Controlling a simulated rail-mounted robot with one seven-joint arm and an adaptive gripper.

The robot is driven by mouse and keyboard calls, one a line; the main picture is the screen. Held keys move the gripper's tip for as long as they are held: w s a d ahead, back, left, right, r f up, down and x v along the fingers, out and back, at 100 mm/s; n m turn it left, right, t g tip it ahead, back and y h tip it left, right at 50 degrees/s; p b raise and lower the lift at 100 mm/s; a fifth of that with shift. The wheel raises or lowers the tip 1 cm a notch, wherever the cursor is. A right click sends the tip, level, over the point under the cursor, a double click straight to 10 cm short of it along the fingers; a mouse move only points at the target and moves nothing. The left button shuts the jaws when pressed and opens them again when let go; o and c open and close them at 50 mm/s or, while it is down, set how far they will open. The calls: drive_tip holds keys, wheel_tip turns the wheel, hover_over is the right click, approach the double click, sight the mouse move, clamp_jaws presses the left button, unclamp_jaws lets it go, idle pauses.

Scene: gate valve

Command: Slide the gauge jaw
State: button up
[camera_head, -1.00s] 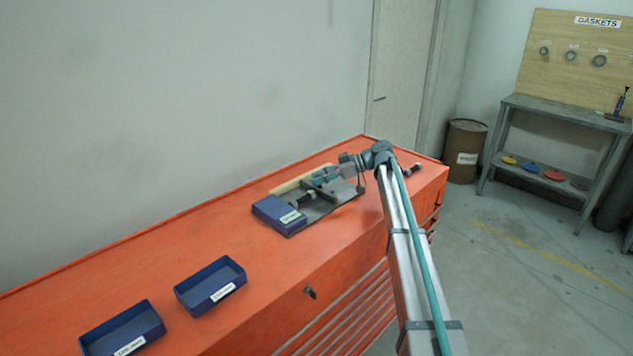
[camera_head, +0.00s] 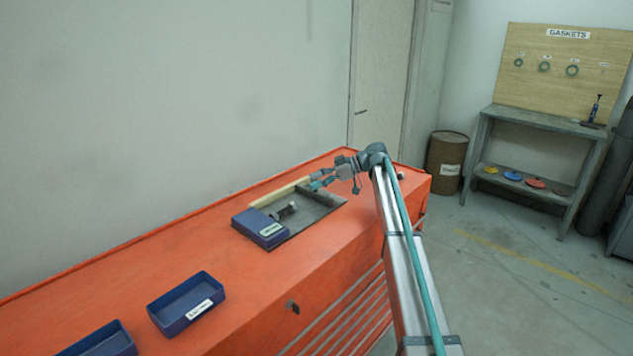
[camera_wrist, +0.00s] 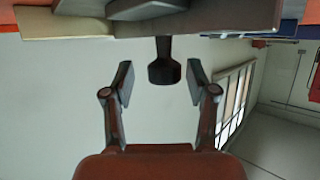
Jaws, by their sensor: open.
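My gripper (camera_head: 317,184) is over the right part of a dark grey tray or plate (camera_head: 318,213) on the orange cabinet. In the wrist view my gripper (camera_wrist: 159,84) is open, with its two fingers apart. A dark knob-ended stem (camera_wrist: 164,66) sticks out from a grey block (camera_wrist: 205,19) and shows between and beyond the fingertips, with gaps on both sides. I cannot tell whether this is the gauge jaw. A small dark part with a pale end (camera_head: 287,211) lies on the plate, left of my gripper.
A blue labelled box (camera_head: 258,229) stands at the plate's left end, and a pale wooden strip (camera_head: 280,192) runs along its back. Two open blue bins (camera_head: 187,304) are at the front left. The orange top (camera_head: 160,262) between is clear. A wall is behind.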

drive_tip(key=shift+d, duration=0.1)
drive_tip(key=v, duration=1.2)
